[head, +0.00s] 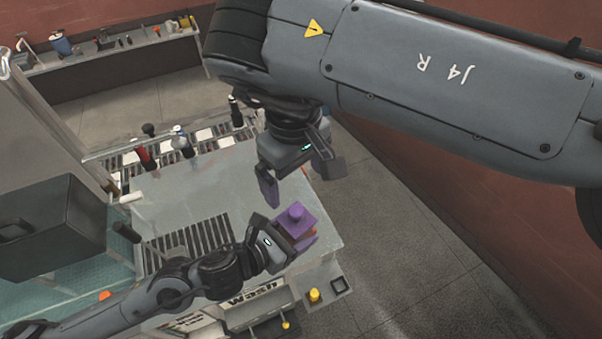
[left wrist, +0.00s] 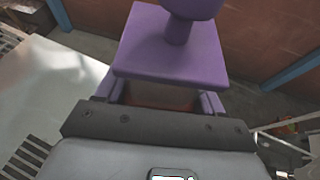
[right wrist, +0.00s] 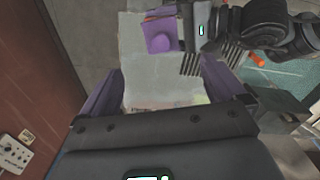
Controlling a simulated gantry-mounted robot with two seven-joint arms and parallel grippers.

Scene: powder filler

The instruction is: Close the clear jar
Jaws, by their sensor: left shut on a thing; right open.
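A purple square lid with a round knob (head: 296,213) sits on top of a small jar with orange-brown contents (head: 308,236). The lid fills the upper middle of the left wrist view (left wrist: 170,50), with the jar body (left wrist: 160,96) partly visible below it. My left gripper (head: 290,240) is shut on the jar, its purple fingers on either side. Whether the lid is fully seated cannot be told. My right gripper (head: 298,180) is open and empty, above and apart from the lid. The lid also shows ahead of its fingers in the right wrist view (right wrist: 160,34).
A grey worktop (head: 200,195) with a slatted grate (head: 195,243) lies beneath the arms. A black box (head: 45,228) is at left. A shelf with tools (head: 105,48) is at the back. Floor is clear to the right.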

